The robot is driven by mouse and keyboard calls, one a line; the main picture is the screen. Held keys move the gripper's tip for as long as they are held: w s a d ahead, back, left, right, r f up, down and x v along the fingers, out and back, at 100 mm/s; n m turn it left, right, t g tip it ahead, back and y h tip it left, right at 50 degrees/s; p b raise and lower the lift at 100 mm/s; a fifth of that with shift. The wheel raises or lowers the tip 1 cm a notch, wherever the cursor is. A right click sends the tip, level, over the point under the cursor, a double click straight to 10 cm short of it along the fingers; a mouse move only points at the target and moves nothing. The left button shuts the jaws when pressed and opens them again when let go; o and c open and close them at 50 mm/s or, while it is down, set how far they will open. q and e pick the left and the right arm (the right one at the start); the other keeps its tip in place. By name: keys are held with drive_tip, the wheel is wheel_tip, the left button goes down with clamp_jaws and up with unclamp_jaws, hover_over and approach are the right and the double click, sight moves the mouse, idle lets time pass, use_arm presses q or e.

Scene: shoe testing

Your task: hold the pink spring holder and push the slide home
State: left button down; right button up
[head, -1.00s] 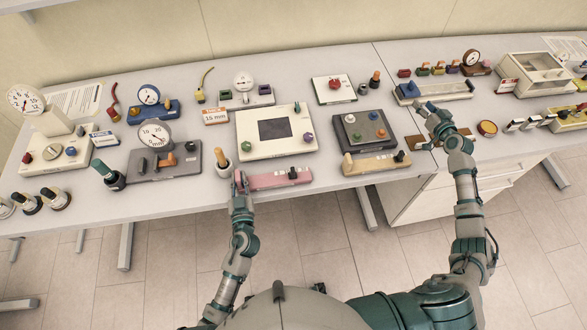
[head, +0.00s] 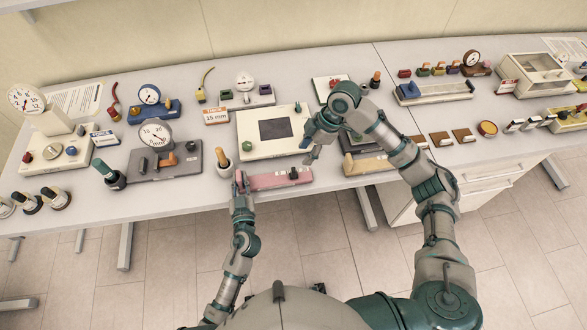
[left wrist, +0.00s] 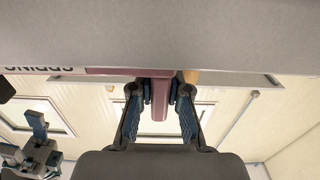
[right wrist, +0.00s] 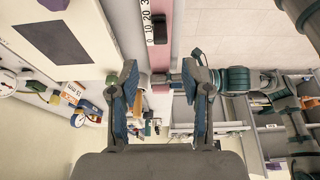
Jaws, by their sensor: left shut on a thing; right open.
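The pink spring holder (head: 265,182) lies along the front edge of the table, below the cream panel. Its slide has a dark knob (head: 293,174) near the right end. My left gripper (head: 240,182) is shut on the holder's left end; the left wrist view shows a pink bar (left wrist: 160,102) between the fingers. In the right wrist view the black knob (right wrist: 158,30) and a numbered scale (right wrist: 147,18) show beyond the open fingers (right wrist: 160,82).
The cream panel with a dark screen (head: 275,130) stands behind the holder. A wooden-topped handle (head: 222,160) stands close to my left gripper. A dark grey gauge block (head: 180,165) is to the left. My right arm covers most of the dark button box.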

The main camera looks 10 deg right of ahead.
sight(294, 169)
drive_tip(key=x, duration=1)
drive_tip(key=shift+a+f, duration=0.15)
drive_tip(key=shift+a, duration=0.05)
drive_tip(key=shift+c, duration=0.3)
clamp_jaws()
